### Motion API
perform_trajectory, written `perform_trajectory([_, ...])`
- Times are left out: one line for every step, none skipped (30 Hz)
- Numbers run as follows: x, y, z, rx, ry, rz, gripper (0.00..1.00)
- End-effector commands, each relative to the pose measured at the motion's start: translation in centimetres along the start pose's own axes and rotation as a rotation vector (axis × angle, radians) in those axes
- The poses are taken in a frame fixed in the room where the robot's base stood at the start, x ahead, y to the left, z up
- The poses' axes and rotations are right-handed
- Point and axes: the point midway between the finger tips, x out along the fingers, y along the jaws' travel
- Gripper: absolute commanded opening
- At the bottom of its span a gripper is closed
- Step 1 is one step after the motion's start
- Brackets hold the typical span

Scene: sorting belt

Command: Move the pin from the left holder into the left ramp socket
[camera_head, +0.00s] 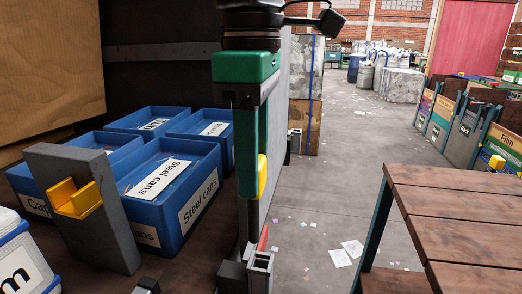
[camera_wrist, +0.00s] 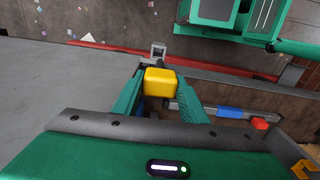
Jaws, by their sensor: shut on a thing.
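The pin has a yellow block-shaped grip (camera_head: 262,176) that shows beside my gripper's green finger. In the wrist view the yellow grip (camera_wrist: 160,82) sits between the two green fingers of my gripper (camera_wrist: 158,88), which is shut on it. In the head view my gripper (camera_head: 248,175) points down, and its near finger hides most of the pin. A grey square socket (camera_head: 261,262) stands below and close to the fingertips; it also shows just beyond the pin in the wrist view (camera_wrist: 158,48). I cannot tell whether the pin's lower end touches it. A grey post with an empty yellow cradle (camera_head: 76,200) stands at left.
Blue bins labelled "Steel cans" (camera_head: 200,200) stand left of my gripper. A similar grey fitting (camera_head: 295,140) is farther back. A wooden table (camera_head: 450,210) is at right. The floor (camera_head: 320,200) between is open, with scattered paper.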

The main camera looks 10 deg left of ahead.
Motion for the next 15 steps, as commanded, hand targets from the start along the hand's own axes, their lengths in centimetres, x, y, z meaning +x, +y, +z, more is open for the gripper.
perform_trajectory([0.4,0.3,0.4,0.011,-0.001,0.000,0.08])
perform_trajectory([0.7,0.5,0.6,0.017,-0.002,0.000,0.08])
perform_trajectory([1.0,0.6,0.8,0.019,-0.002,0.000,0.08])
perform_trajectory([1.3,0.7,0.9,0.023,-0.003,0.000,0.08])
perform_trajectory([1.6,0.7,1.0,0.024,-0.002,0.000,0.08])
perform_trajectory([1.9,0.7,1.0,0.024,-0.002,0.001,0.08])
perform_trajectory([2.1,0.7,1.1,0.025,-0.002,0.001,0.08])
perform_trajectory([2.4,0.7,1.1,0.026,-0.003,0.001,0.08])
perform_trajectory([2.8,0.8,1.2,0.027,-0.002,0.002,0.08])
perform_trajectory([3.0,0.8,1.2,0.027,-0.002,0.002,0.08])
perform_trajectory([3.3,0.8,1.3,0.028,-0.002,0.002,0.08])
perform_trajectory([3.6,0.8,1.3,0.029,-0.003,0.003,0.08])
perform_trajectory([3.8,0.8,1.3,0.029,-0.003,0.003,0.08])
perform_trajectory([4.0,0.8,1.3,0.028,-0.002,0.003,0.08])
perform_trajectory([4.3,0.9,1.3,0.029,-0.002,0.003,0.08])
